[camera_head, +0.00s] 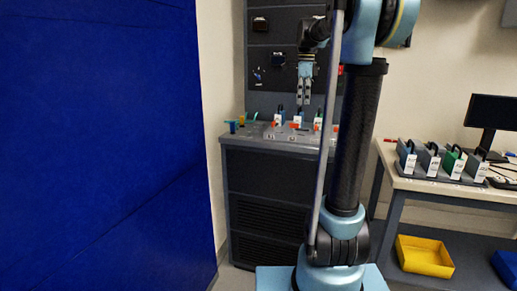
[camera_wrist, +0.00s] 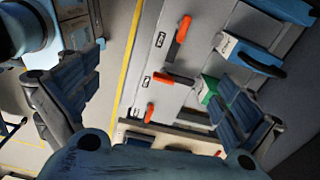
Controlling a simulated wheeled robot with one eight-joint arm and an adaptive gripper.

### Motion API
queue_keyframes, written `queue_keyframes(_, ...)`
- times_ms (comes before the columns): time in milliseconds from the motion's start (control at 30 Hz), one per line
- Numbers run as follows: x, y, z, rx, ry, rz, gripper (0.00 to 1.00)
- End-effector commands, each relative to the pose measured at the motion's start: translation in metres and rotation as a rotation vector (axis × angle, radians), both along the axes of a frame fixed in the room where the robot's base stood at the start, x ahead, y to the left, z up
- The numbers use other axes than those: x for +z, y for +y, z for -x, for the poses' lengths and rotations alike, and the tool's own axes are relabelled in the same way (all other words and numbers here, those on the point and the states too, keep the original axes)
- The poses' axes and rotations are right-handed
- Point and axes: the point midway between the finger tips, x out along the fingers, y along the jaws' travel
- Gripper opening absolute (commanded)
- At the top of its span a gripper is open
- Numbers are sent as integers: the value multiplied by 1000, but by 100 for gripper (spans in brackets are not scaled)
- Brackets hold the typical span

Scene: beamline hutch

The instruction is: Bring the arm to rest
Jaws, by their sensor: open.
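My gripper (camera_head: 304,97) hangs from my arm above the top of the dark control cabinet (camera_head: 270,180), fingers pointing down. In the wrist view my gripper (camera_wrist: 150,108) has its two ribbed blue fingers far apart, one at the left and one at the right. Nothing is between them but the view of the cabinet's panel below. The panel carries several orange-red handles, one of them an orange handle (camera_wrist: 174,79) in the wrist view. A green block with a white tag (camera_wrist: 207,90) appears close to the right finger in the picture; I cannot tell whether they touch.
A blue wall panel (camera_head: 100,140) fills the left side. At the right, a table (camera_head: 460,191) holds several tagged padlock-like blocks and a monitor (camera_head: 492,112). A yellow bin (camera_head: 424,256) sits on the shelf below. A yellow floor line (camera_wrist: 128,60) crosses the wrist view.

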Motion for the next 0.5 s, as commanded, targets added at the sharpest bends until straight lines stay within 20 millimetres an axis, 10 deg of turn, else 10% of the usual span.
queue_keyframes(500,-41,-9,83,373,-41,9,100)
